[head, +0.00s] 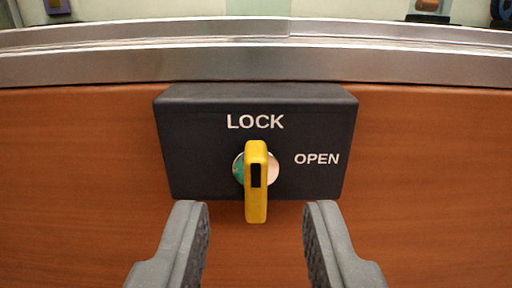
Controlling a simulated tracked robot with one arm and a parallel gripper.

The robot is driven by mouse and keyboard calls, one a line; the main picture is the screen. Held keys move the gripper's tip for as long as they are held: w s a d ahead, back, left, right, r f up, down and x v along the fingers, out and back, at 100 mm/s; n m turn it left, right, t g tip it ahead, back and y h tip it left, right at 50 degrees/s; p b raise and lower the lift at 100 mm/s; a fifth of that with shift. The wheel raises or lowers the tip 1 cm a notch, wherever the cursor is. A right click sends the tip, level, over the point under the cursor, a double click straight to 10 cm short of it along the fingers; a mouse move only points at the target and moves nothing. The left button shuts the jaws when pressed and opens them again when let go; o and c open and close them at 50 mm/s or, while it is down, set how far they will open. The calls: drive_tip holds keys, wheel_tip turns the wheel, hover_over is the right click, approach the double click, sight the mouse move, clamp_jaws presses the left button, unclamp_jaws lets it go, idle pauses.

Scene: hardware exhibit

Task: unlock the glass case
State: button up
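A dark grey lock box (200,150) sits on the wooden front of the case, with white words LOCK at its top and OPEN at its right. A yellow key or knob handle (256,203) stands upright over a round silver and green lock face (239,169) in the middle of the box, in line with the word LOCK. My gripper (256,212) is open, with one grey finger to each side of the yellow handle's lower end. Neither finger appears to touch it. The glass case (150,65) shows its metal lower frame above the box.
The wooden panel (80,180) is bare to the left and right of the lock box. Small exhibits are partly visible behind the glass at the top: a purple and brown item (57,5) at left, and another brown item (428,6) at right.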

sight(257, 193)
drive_tip(key=shift+w+b, duration=0.4)
drive_tip(key=shift+w, duration=1.25)
